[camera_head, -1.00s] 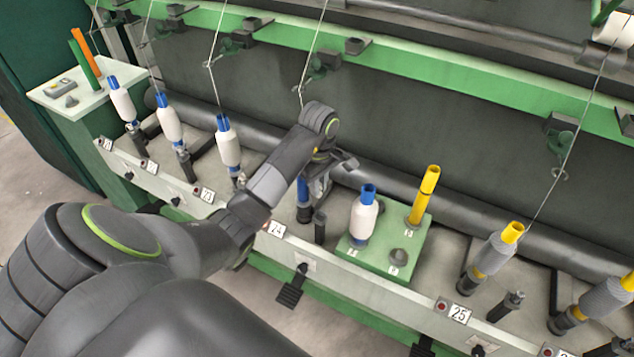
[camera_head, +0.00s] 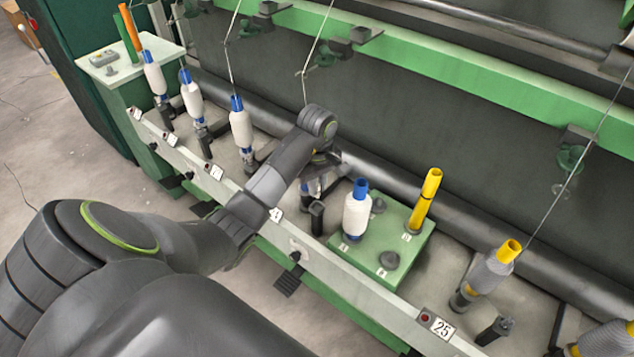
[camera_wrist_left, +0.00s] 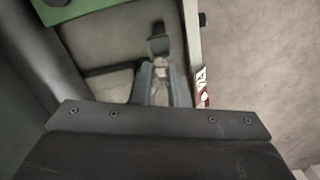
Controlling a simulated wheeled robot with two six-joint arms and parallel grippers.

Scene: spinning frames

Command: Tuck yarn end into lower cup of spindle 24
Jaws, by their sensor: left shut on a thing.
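My left gripper (camera_head: 318,172) is down at the spindle by the number plate (camera_head: 276,214), which my arm partly covers. A blue tube part (camera_head: 303,188) shows just below it; my wrist hides most of the spindle and its lower cup. A thin yarn (camera_head: 304,88) runs down from the guide above and disappears behind my wrist. In the left wrist view the fingers (camera_wrist_left: 161,82) are closed together around something small and pale, which I take as the yarn end; the strand itself is too fine to make out there.
A dark post (camera_head: 317,217) stands close in front. A green block (camera_head: 408,263) to the right holds a white-wound bobbin (camera_head: 357,212), a yellow tube (camera_head: 426,200) and a dark knob. Several wound spindles stand left; a grey bobbin (camera_head: 490,272) stands right. A green rail (camera_head: 440,63) crosses above.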

